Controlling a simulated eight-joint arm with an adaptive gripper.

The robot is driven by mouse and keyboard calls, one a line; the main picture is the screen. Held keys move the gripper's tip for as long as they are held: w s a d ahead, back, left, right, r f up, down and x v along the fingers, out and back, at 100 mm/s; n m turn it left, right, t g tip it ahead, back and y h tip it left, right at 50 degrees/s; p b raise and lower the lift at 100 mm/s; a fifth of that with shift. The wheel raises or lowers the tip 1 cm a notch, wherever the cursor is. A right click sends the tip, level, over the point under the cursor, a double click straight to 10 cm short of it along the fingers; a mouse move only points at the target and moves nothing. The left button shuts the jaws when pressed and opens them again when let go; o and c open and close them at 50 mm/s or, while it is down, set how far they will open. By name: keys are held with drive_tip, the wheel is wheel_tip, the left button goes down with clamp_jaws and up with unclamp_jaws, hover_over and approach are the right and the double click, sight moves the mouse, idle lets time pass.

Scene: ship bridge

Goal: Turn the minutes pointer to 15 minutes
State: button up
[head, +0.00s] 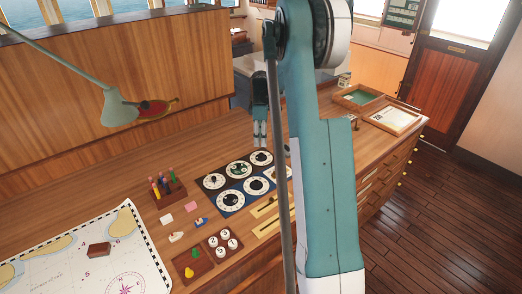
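A dial panel lies on the wooden desk, with a black back part (225,184) and a blue front part (243,202). It carries several round white-ringed dials, among them a back left dial (213,181), a back middle dial (238,170), a back right dial (261,158) and a front left dial (230,200). Labels and pointer settings are too small to read, so I cannot tell which is the minutes pointer. My gripper (261,146) points down at the panel's back right, over or just behind the back right dial. Contact and finger opening are unclear. My arm hides the panel's right side.
A pen holder (170,193), small blocks and a toy boat (201,221) stand left of the panel. A chart (85,255) and lamp (120,106) are farther left. Slotted yellow plates (268,226) lie in front right. Trays (392,118) are at the far right.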

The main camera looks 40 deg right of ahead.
sight(261, 153)
drive_tip(key=shift+d+f, duration=0.1)
drive_tip(key=shift+f, duration=0.05)
idle(0.3)
drive_tip(key=shift+f, duration=3.8)
drive_tip(key=c, duration=0.9)
